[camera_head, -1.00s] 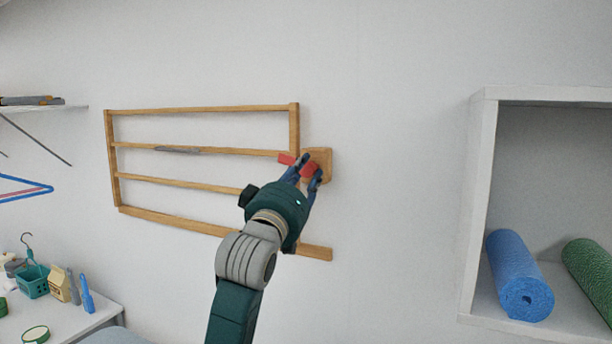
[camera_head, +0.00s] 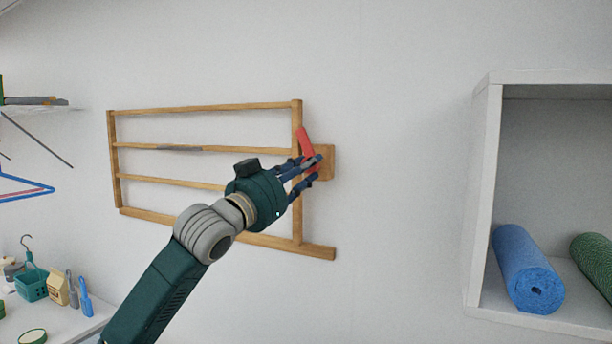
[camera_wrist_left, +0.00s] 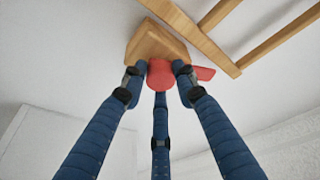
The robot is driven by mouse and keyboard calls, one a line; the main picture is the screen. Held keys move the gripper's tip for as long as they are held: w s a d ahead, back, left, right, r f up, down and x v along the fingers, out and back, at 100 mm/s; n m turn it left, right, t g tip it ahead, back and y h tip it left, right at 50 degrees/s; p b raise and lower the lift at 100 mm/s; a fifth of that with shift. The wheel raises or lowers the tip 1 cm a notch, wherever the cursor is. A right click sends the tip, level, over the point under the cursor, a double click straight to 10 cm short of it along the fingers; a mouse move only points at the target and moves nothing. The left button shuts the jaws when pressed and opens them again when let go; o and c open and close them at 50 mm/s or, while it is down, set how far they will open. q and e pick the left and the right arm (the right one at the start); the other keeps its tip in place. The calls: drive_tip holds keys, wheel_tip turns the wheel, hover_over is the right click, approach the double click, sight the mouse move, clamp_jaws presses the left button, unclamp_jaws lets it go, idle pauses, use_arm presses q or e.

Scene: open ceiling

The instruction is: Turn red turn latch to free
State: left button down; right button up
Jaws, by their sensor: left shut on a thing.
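The red turn latch (camera_head: 306,141) sits on a small wooden block (camera_head: 326,163) on the wall, at the right upright of a wooden rack (camera_head: 297,195). In the head view its red bar stands steeply, leaning a little left at the top. My left gripper (camera_head: 310,170) is shut on the latch, its blue fingers covering the lower part. In the left wrist view the fingers close around the round red hub (camera_wrist_left: 160,74), and the bar (camera_wrist_left: 204,73) sticks out to the right. My right gripper is not in view.
A white wall shelf (camera_head: 484,200) holds a blue roll (camera_head: 525,270) and a green roll (camera_head: 597,258) at the right. A table (camera_head: 65,325) with small items stands at the lower left. The wall between rack and shelf is bare.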

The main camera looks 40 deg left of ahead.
use_arm(q)
drive_tip(key=shift+s+a+r+m+g+h+b, duration=0.15)
drive_tip(key=shift+m+h+b, duration=0.2)
drive_tip(key=shift+m, duration=0.6)
drive_tip(key=shift+w+d+r+m+g+h+b, duration=0.1)
drive_tip(key=shift+m+h+b, duration=0.2)
drive_tip(key=shift+m, duration=0.6)
drive_tip(key=shift+s+a+r+m+g+h+b, duration=0.15)
drive_tip(key=shift+m+h+b, duration=0.2)
drive_tip(key=shift+m, duration=0.6)
drive_tip(key=shift+d, duration=0.1)
drive_tip(key=c, duration=1.4)
unclamp_jaws()
drive_tip(key=shift+w, duration=0.1)
drive_tip(key=shift+o, duration=0.2)
drive_tip(key=shift+d+f, duration=0.1)
drive_tip(key=shift+f, duration=0.1)
drive_tip(key=s+f, duration=0.1)
drive_tip(key=s, duration=1.1)
drive_tip(key=shift+d+f, duration=0.15)
drive_tip(key=shift+f, duration=0.25)
